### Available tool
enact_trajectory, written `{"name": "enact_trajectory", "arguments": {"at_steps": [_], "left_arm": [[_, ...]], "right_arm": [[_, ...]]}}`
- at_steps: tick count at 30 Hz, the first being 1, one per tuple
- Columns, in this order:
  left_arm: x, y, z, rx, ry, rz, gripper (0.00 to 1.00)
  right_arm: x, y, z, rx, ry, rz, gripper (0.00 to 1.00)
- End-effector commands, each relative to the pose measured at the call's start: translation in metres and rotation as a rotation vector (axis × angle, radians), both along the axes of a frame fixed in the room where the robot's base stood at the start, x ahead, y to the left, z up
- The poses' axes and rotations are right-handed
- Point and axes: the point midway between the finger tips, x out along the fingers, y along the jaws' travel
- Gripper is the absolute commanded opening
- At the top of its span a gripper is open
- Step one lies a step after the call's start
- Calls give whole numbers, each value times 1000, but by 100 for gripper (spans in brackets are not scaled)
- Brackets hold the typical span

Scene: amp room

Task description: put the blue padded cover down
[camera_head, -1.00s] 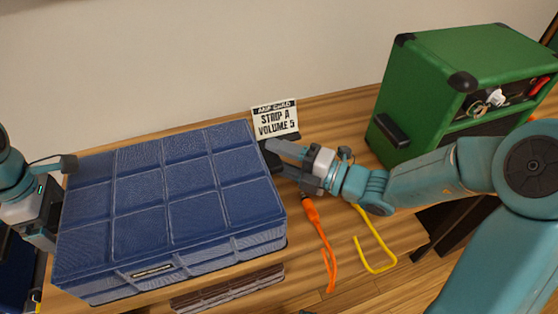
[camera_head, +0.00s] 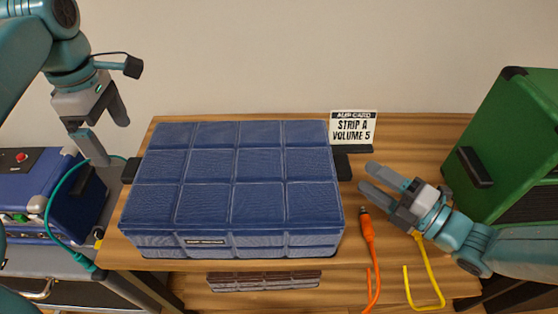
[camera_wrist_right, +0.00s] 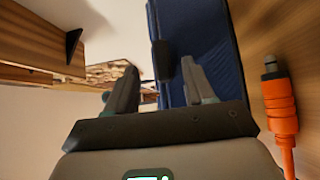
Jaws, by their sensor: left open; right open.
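The blue padded cover (camera_head: 235,172) lies flat on the wooden bench top, quilted side up, with a dark tab at each side. My left gripper (camera_head: 113,143) is open and empty, above and to the left of the cover's left edge, apart from it. My right gripper (camera_head: 366,176) is open and empty, just right of the cover's right tab (camera_head: 343,166), with a small gap. What lies under the cover is hidden.
A card sign (camera_head: 352,128) stands behind the right tab. A green amp (camera_head: 505,150) is at the right. An orange cable (camera_head: 370,255) and yellow cable (camera_head: 425,304) lie near my right gripper. A blue case (camera_head: 60,195) stands on a grey cart at the left.

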Motion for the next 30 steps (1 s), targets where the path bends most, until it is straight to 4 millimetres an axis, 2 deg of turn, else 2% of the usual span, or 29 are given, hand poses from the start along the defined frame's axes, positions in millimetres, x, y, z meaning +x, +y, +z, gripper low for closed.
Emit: {"name": "enact_trajectory", "arguments": {"at_steps": [3, 9, 14, 30], "left_arm": [[0, 0, 0, 0, 0, 0, 94], [0, 0, 0, 0, 0, 0, 94], [0, 0, 0, 0, 0, 0, 94], [0, 0, 0, 0, 0, 1, 94]], "right_arm": [[-19, -21, 0, -1, 1, -7, 53], [-40, -40, 0, -1, -1, -3, 53], [-45, -44, 0, 1, 1, 0, 53], [-45, -44, 0, 0, 0, 1, 53]]}}
